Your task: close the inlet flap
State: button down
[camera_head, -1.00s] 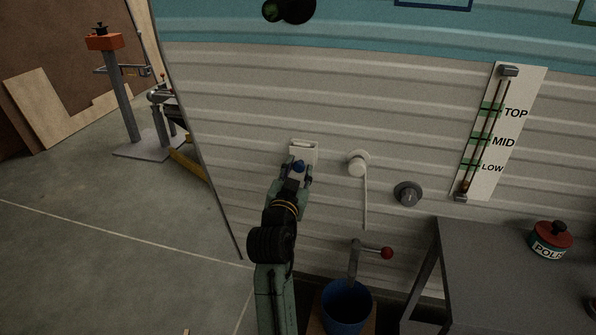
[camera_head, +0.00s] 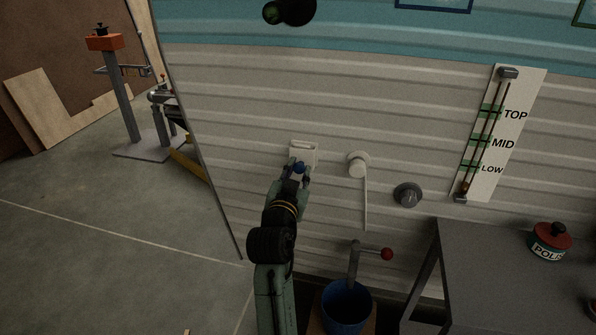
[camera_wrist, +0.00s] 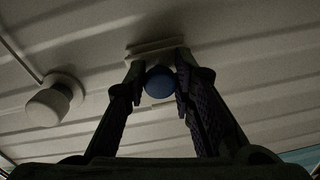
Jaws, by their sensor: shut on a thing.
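The inlet is a small white housing (camera_head: 304,148) on the ribbed camper wall; it also shows in the wrist view (camera_wrist: 154,49). A round blue piece (camera_head: 299,167) sits just below the housing in the head view, and it shows as a blue disc in the wrist view (camera_wrist: 159,83). My gripper (camera_head: 298,172) reaches up to the inlet, with its two dark fingers (camera_wrist: 158,92) on either side of the blue piece, shut on it. The flap's exact position is hard to tell, as the fingers cover the lower part of the inlet.
Right of the inlet are a white spout with a hanging hose (camera_head: 358,165) and a grey knob (camera_head: 407,194). Below stand a red-tipped lever (camera_head: 372,250) and a blue bucket (camera_head: 345,308). A dark table (camera_head: 500,262) is at right. Open floor lies left.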

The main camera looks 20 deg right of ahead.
jog(key=r+p, duration=0.1)
jog(key=p, duration=0.1)
jog(key=shift+s+g+p, duration=0.2)
jog(key=shift+g+p, duration=0.1)
jog(key=shift+p, duration=0.05)
jog(key=shift+s+a+g+y+p, duration=0.15)
jog(key=shift+g+y+p, duration=0.2)
jog(key=shift+p, duration=0.65)
jog(key=shift+f, duration=0.2)
jog(key=c, duration=1.3)
grip_release()
jog(key=shift+c, duration=0.2)
jog(key=v, duration=1.2)
